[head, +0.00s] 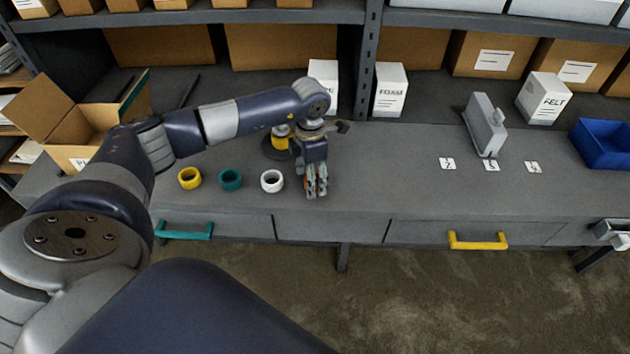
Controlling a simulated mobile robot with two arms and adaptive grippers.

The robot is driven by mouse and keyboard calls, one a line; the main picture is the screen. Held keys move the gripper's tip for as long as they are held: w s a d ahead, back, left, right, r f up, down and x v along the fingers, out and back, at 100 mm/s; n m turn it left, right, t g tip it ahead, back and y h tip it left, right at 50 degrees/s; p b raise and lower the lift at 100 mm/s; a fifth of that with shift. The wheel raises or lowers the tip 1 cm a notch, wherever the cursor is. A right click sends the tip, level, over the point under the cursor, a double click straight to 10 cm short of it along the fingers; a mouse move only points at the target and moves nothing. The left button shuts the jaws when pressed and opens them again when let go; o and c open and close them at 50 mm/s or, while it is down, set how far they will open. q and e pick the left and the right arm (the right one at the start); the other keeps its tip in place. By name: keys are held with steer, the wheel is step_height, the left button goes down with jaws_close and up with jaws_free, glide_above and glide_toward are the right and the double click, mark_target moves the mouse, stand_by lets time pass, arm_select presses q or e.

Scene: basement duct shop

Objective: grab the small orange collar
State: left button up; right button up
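My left gripper (316,190) points down over the grey bench, just right of a row of small collars. Its fingers look close together, with a hint of reddish colour between them. I cannot tell whether they hold anything. A yellow collar (189,179), a teal collar (230,179) and a white collar (271,181) lie in the row, apart from the gripper. No orange collar is clearly visible; the fingers hide the spot beneath them.
A yellow item (281,139) on a dark round base stands behind my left wrist. An open carton (75,120) is at left. Number cards (447,163), a grey upright holder (485,125) and a blue bin (603,145) are at right. The bench (390,190) between is clear.

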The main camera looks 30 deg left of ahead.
arm_select(q)
steer(key=c, duration=0.6)
